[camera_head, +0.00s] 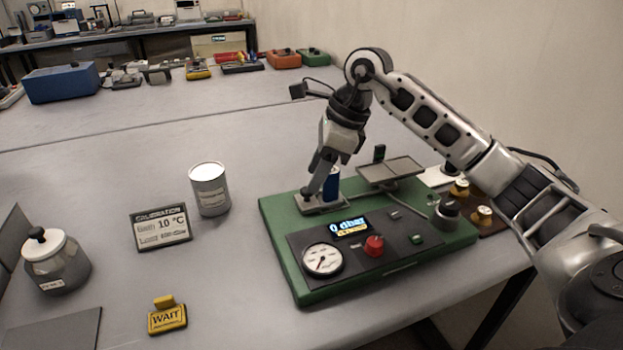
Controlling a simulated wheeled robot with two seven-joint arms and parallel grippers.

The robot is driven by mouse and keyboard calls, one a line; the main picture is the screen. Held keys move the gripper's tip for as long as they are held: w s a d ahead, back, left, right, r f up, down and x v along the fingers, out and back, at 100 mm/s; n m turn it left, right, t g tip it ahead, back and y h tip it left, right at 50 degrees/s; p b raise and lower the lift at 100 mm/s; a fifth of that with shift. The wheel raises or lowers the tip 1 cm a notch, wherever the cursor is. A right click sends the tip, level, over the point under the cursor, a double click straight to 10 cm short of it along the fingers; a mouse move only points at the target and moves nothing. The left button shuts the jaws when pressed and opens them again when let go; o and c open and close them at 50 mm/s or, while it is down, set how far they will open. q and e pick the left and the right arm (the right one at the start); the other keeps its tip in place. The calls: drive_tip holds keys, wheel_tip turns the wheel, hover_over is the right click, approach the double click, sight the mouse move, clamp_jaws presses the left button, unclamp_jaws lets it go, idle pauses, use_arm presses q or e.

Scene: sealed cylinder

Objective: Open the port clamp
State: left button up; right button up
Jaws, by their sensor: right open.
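The green test station (290,268) stands on the table at centre right, with a display reading "0 dbar". A blue cylinder (333,184) stands upright at its back left, on a small grey metal base (316,208) that appears to be the port. My right gripper (320,187) points down at this spot, its fingers in front of and beside the blue cylinder. It is open. The fingers hide part of the cylinder and the port, so the clamp itself and any contact cannot be made out. My left gripper is out of view.
The station carries a round gauge (322,259), a red knob (373,246) and a raised grey tray (391,170). A white can (209,189), a calibration sign (160,227), a yellow WAIT sign (167,316) and a lidded jar (55,262) stand to the left.

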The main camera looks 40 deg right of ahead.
drive_tip(key=shift+x, duration=1.4)
clamp_jaws()
drive_tip(key=shift+w+a, duration=0.2)
drive_tip(key=shift+a, duration=0.65)
drive_tip(key=shift+w+a, duration=0.2)
drive_tip(key=shift+a, duration=0.65)
drive_tip(key=shift+w+a, duration=0.2)
drive_tip(key=shift+a, duration=0.65)
unclamp_jaws()
drive_tip(key=shift+a, duration=0.1)
drive_tip(key=shift+r, duration=0.15)
